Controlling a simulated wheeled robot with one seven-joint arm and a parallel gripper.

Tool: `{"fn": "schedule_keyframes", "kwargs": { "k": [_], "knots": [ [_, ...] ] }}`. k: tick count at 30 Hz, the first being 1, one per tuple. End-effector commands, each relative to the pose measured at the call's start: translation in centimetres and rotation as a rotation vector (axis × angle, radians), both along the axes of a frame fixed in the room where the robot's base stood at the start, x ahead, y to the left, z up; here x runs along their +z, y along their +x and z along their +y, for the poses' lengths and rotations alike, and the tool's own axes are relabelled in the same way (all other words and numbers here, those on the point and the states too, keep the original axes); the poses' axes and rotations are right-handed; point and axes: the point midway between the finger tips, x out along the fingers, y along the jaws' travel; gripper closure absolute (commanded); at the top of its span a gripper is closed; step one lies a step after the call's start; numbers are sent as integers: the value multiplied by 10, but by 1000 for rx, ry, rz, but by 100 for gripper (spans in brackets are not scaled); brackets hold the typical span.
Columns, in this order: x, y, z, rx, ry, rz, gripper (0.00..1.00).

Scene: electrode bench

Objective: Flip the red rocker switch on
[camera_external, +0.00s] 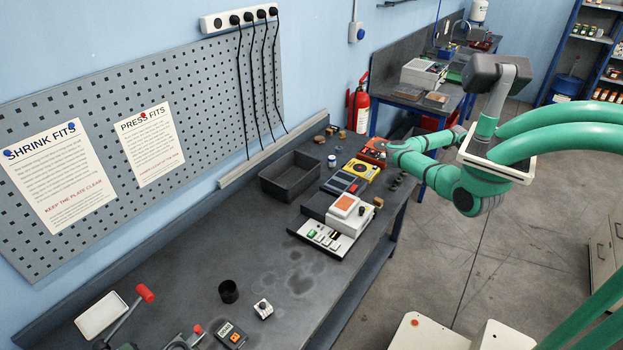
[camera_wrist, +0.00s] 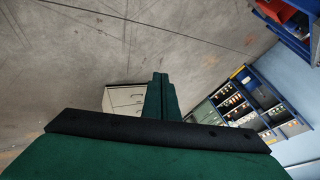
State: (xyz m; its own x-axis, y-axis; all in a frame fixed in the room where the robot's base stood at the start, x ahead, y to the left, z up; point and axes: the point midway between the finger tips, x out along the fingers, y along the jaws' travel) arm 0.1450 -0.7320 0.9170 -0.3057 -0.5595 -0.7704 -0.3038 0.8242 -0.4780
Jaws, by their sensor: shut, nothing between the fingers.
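I cannot make out the red rocker switch for certain in either view. On the bench in the external view, a red-orange unit (camera_external: 373,149) sits at the far end of a row of devices, close to my arm. My arm hides part of the bench's far end in the external view.
The bench (camera_external: 190,275) also holds a dark open bin (camera_external: 290,177), a yellow device (camera_external: 360,171), a black cup (camera_external: 228,291) and a small white knob box (camera_external: 263,309). A fire extinguisher (camera_external: 359,106) stands beyond. In the wrist view, a drawer cabinet (camera_wrist: 124,99) and shelves (camera_wrist: 250,100) stand past clear floor.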

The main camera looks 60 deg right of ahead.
Motion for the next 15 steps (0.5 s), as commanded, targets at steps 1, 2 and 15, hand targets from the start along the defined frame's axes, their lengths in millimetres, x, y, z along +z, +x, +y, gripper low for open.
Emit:
{"fn": "schedule_keyframes", "kwargs": {
  "k": [1, 2, 15],
  "knots": [
    [10, 27, 3, 10, 5, -56, 100],
    [16, 41, 5, 16, 10, -88, 100],
    [102, 272, 118, 113, 197, -494, 100]
  ]
}}
